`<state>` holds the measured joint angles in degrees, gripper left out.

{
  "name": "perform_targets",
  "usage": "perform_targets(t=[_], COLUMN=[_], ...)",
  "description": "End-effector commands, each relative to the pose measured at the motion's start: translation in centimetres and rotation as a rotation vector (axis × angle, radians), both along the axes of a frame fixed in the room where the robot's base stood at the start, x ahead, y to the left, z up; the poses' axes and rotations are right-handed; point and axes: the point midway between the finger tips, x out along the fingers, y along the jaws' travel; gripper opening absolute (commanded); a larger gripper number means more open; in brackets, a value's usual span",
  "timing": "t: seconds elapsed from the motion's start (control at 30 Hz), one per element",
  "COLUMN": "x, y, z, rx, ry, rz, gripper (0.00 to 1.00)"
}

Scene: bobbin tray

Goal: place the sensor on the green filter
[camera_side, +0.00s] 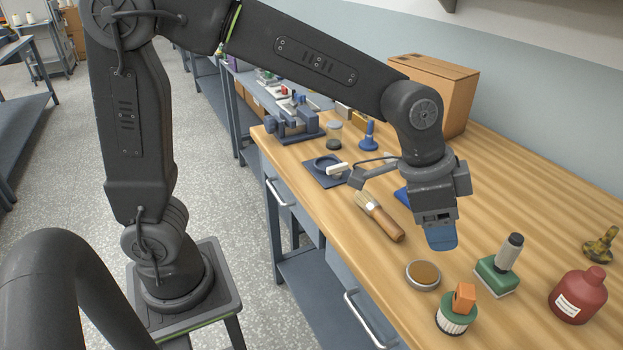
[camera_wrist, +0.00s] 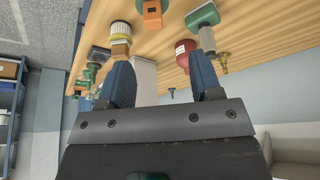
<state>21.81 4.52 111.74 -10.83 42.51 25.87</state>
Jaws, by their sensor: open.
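The green filter (camera_side: 456,319), a short cylinder with a green top and pale pleated side, stands on the bench near the front in the side view. An orange block (camera_side: 464,297), which looks like the sensor, rests on its top, slightly tilted. In the wrist view an orange block (camera_wrist: 152,20) with green beside it shows at the top edge, cut off by the frame. My gripper (camera_side: 441,240) is above the bench, behind and to the left of the filter and apart from it. In the wrist view its blue fingers (camera_wrist: 163,85) are spread with nothing held between them.
A round tin (camera_side: 423,275) lies left of the filter. A brush (camera_side: 379,216) lies left of my gripper; a cardboard box (camera_side: 440,85) stands behind.

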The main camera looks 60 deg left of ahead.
Motion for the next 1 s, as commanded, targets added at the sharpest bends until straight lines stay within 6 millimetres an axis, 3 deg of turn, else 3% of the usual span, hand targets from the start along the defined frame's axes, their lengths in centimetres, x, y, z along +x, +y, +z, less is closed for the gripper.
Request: perform_targets(t=[0.2,0.4,0.6,1.0], x=[-5.7,-11.9,-15.5,-16.1], y=[8.6,14.4,16.9,17.2], z=[3.6,3.6,2.5,2.2], rx=[-0.016,-0.025,-0.032,-0.034], ry=[-0.036,-0.065,-0.084,-0.087], rz=[0.276,0.536,0.689,0.718], gripper=[0.59,0.59,0.59,0.59])
